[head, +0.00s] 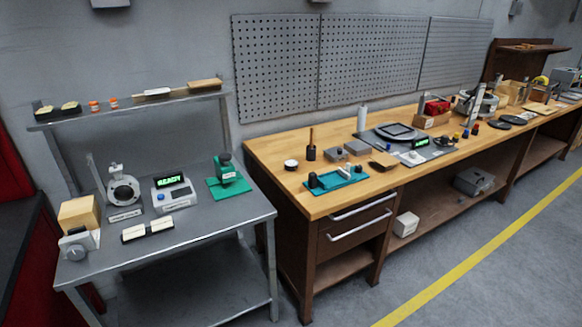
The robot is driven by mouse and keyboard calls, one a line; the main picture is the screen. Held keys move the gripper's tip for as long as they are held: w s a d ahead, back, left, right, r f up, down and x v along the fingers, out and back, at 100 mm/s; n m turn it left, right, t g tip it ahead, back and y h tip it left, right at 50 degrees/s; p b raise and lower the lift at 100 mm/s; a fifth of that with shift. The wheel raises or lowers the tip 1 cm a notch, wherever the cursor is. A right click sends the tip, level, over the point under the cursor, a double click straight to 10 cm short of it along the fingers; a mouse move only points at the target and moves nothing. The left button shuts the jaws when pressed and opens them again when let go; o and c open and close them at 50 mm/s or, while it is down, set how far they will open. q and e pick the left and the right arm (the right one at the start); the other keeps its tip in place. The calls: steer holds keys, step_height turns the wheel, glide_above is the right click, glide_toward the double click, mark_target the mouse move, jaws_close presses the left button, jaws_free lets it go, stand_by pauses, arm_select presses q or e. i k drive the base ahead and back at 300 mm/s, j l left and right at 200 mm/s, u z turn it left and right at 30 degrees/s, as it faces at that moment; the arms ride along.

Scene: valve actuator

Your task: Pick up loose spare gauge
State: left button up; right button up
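Neither of my grippers is in view. I cannot tell for sure which item is the loose spare gauge. A small grey block with a round dial-like face (76,250) sits at the front left corner of the grey metal table (210,243). Behind it on the same table stands a larger device with a round ring face (123,189). A light box with a green "READY" display (173,193) stands to the right of that.
A tan block (80,214), a two-part pale tray (147,230) and a green-based fixture (229,178) share the grey table. A shelf (130,106) rises behind. A wooden workbench (290,205) with many tools stands to the right. The floor in front is clear.

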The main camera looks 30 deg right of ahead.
mark_target(290, 165)
steer(key=i+l, duration=0.2)
steer(key=l, duration=0.15)
steer(key=i+l+u, duration=0.15)
steer(key=l, duration=0.2)
steer(key=i+l, duration=0.25)
steer(key=i+l+u, duration=0.1)
steer(key=l, duration=0.4)
steer(key=i+l+u, duration=0.1)
steer(key=i+l, duration=0.35)
steer(key=l, duration=0.35)
steer(key=i+l+u, duration=0.15)
steer(key=l, duration=0.25)
